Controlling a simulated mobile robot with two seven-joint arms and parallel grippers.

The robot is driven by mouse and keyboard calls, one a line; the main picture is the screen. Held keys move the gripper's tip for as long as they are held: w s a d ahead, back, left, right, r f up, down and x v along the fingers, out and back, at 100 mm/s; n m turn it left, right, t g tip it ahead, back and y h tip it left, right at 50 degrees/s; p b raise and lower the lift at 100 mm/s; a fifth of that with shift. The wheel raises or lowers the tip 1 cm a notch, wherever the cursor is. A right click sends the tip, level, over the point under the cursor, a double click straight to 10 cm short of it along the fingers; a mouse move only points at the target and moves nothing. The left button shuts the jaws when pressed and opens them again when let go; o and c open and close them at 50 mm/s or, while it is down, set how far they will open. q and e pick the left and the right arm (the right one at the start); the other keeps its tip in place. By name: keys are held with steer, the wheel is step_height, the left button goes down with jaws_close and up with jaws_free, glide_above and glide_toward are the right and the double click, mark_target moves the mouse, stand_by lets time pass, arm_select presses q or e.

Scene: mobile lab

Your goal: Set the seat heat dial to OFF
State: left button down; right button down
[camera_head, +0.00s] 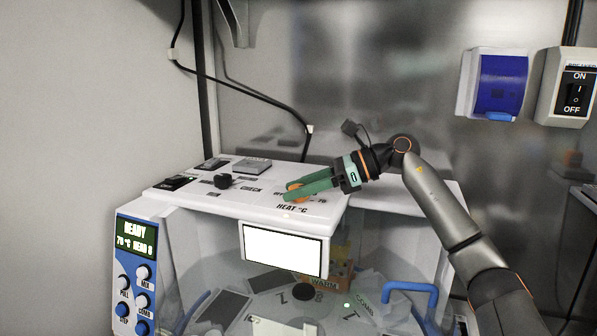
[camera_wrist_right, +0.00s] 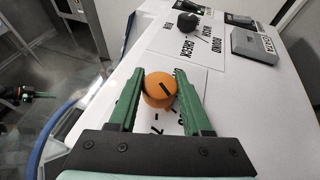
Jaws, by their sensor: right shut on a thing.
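The heat dial is an orange round knob (camera_head: 294,186) on the white top panel of the machine, above the printed words "HEAT °C". In the right wrist view the orange knob (camera_wrist_right: 158,92) has a short dark pointer line on its top, slanting down to the right. My right gripper (camera_head: 293,189) has its green fingers on either side of the knob and is shut on it. The scale marks around the knob are partly hidden by the fingers. What looks like my left gripper (camera_wrist_right: 38,95) shows small and far off at the left of the right wrist view.
A black knob (camera_head: 223,181) marked "CHECK" sits left of the dial, with a grey plate (camera_head: 252,166) and a black rocker switch (camera_head: 175,183) on the same panel. A blue handle (camera_head: 409,287) stands out below the panel.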

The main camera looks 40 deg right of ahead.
steer(key=n+g+y+p, duration=0.1)
steer(key=p, duration=0.1)
steer(key=n+g+y+p, duration=0.1)
steer(key=shift+r+n+g+p, duration=0.3)
steer(key=shift+r+p, duration=0.05)
steer(key=shift+r, duration=0.05)
steer(key=shift+f+n+g+p, duration=0.1)
steer(key=shift+n+g+p, duration=0.2)
steer(key=shift+n, duration=0.1)
steer(key=shift+f+n+g+y+p, duration=0.15)
steer(key=shift+n+g+y+p, duration=0.25)
steer(key=shift+n+g+y, duration=0.35)
arm_select(q)
step_height(320, 180, up, 7)
steer(key=shift+w+d+r, duration=0.2)
steer(key=shift+w+d, duration=0.05)
arm_select(e)
steer(key=shift+f+n+g, duration=0.1)
steer(key=shift+n+g, duration=0.55)
steer(key=shift+f+n+g, duration=0.1)
steer(key=shift+n+g, duration=0.4)
steer(key=shift+g, duration=0.2)
steer(key=shift+c, duration=1.7)
jaws_free()
